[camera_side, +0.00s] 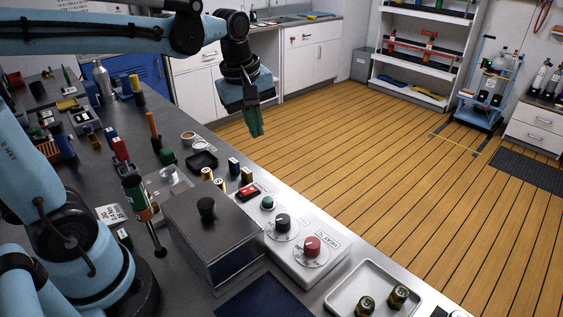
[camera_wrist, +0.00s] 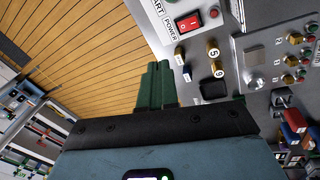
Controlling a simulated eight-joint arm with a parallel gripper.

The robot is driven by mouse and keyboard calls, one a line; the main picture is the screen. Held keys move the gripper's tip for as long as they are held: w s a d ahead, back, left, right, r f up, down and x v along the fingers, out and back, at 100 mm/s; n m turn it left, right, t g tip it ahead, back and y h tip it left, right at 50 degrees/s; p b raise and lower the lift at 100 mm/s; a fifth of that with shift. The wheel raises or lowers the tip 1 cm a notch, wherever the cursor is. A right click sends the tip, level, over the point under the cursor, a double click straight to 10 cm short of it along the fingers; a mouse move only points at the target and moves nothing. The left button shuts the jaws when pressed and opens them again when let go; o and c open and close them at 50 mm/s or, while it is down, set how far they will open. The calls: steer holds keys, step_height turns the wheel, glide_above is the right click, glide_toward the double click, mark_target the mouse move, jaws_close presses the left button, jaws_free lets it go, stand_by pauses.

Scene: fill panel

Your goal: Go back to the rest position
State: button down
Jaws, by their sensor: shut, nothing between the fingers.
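My gripper (camera_side: 256,122) hangs in the air past the far edge of the grey bench (camera_side: 190,130) in the side view, its green fingers pointing down over the wooden floor. In the wrist view the green fingers (camera_wrist: 157,84) are together with nothing between them. The fill panel (camera_side: 298,238) lies on the bench below and nearer the camera. It has a red switch (camera_side: 248,191), a green button (camera_side: 267,203), a black knob (camera_side: 283,221) and a red knob (camera_side: 312,246). The red switch (camera_wrist: 188,22) also shows in the wrist view.
A grey metal box (camera_side: 212,228) with a black knob stands beside the panel. A white tray (camera_side: 338,297) holds two brass fittings. Several bottles and small parts crowd the bench's left side. The wooden floor (camera_side: 380,150) around my gripper is clear.

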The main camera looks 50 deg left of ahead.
steer(key=s+d+f+m+t, duration=0.3)
steer(key=s+m, duration=0.4)
steer(key=m, duration=0.7)
steer(key=shift+d+f+m+t, duration=0.35)
steer(key=shift+f+m+t, duration=0.1)
steer(key=shift+t, duration=0.45)
